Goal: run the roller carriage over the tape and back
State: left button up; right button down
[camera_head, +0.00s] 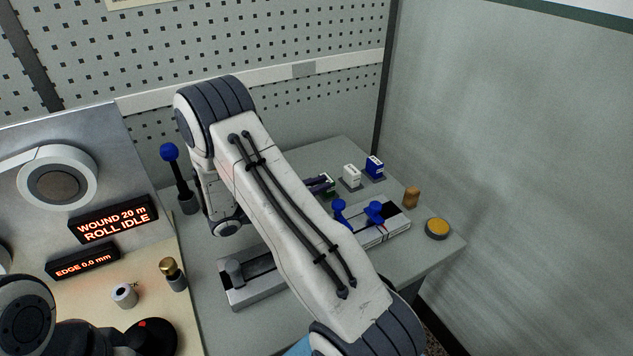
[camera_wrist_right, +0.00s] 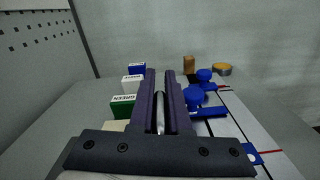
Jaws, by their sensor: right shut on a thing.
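My right gripper (camera_wrist_right: 160,82) is shut on a slim grey rod-like piece (camera_wrist_right: 160,105) in the right wrist view. I cannot tell whether this piece belongs to the roller carriage. In the head view my right arm covers the middle of the bench and hides most of the gripper; only dark fingers (camera_head: 321,184) show past it. A pale block with blue knobs (camera_head: 375,214) lies to the right of the arm; it also shows right of the fingers in the wrist view (camera_wrist_right: 236,128). A white roll of tape (camera_head: 84,180) is on the panel at left. My left gripper is not seen.
Green, white (camera_head: 351,176) and blue (camera_head: 374,167) boxes stand behind the block. A wooden peg (camera_head: 411,196) and a yellow button (camera_head: 437,228) are at the right. A grey rail (camera_head: 255,287) lies partly under my arm. A blue-topped lever (camera_head: 178,180) stands at left.

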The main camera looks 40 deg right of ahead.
jog(key=c, duration=0.9)
grip_release()
jog(key=shift+a, duration=0.1)
jog(key=shift+b+v, duration=1)
jog(key=shift+v, duration=4.15)
jog(key=shift+c, duration=0.2)
